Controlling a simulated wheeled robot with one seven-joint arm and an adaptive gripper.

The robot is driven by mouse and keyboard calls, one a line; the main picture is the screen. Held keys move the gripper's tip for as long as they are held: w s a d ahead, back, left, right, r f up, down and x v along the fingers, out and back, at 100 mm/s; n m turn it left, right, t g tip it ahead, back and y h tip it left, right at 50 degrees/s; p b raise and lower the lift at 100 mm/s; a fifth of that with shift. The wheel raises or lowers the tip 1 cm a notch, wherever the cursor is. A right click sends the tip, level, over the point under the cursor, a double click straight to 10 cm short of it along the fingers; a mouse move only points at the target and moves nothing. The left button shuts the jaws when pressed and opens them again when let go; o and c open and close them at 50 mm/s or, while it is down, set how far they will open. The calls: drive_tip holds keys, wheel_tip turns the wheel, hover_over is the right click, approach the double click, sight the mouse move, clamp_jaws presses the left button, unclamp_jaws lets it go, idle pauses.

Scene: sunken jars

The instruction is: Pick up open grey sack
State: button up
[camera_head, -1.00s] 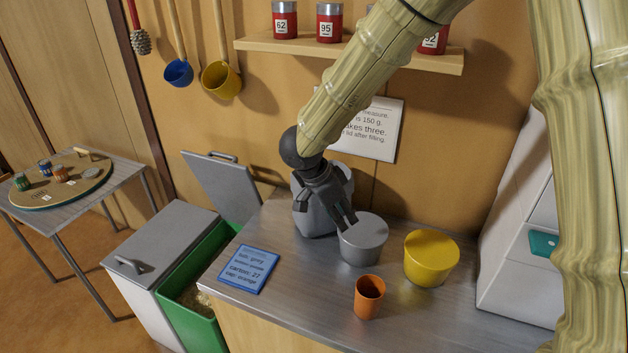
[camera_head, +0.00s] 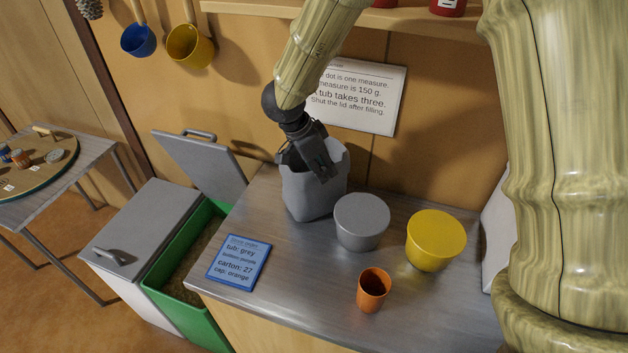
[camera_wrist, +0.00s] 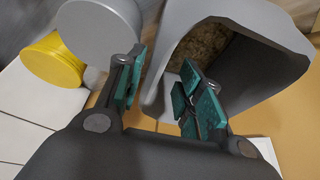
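The open grey sack (camera_head: 308,200) stands upright on the metal counter, behind and left of the grey tub. My gripper (camera_head: 322,172) is at its mouth, pointing down. In the wrist view the gripper (camera_wrist: 160,95) is open, its teal-padded fingers apart. The near rim wall of the sack (camera_wrist: 158,75) runs between the fingers, with one finger over the mouth and the other outside. Brown grainy contents show inside the sack. I cannot tell whether either finger touches the wall.
A grey lidded tub (camera_head: 362,222), a yellow lidded tub (camera_head: 435,240) and an orange cup (camera_head: 373,290) stand on the counter (camera_head: 300,285). A blue order card (camera_head: 238,262) lies at the left. An open green bin (camera_head: 185,300) is beside the counter. A notice (camera_head: 362,95) hangs behind.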

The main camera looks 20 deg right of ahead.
drive_tip(key=p+x, duration=0.2)
drive_tip(key=x, duration=0.4)
drive_tip(key=shift+s, duration=0.25)
drive_tip(key=shift+f, duration=0.1)
idle(0.4)
drive_tip(key=shift+c, duration=0.2)
clamp_jaws()
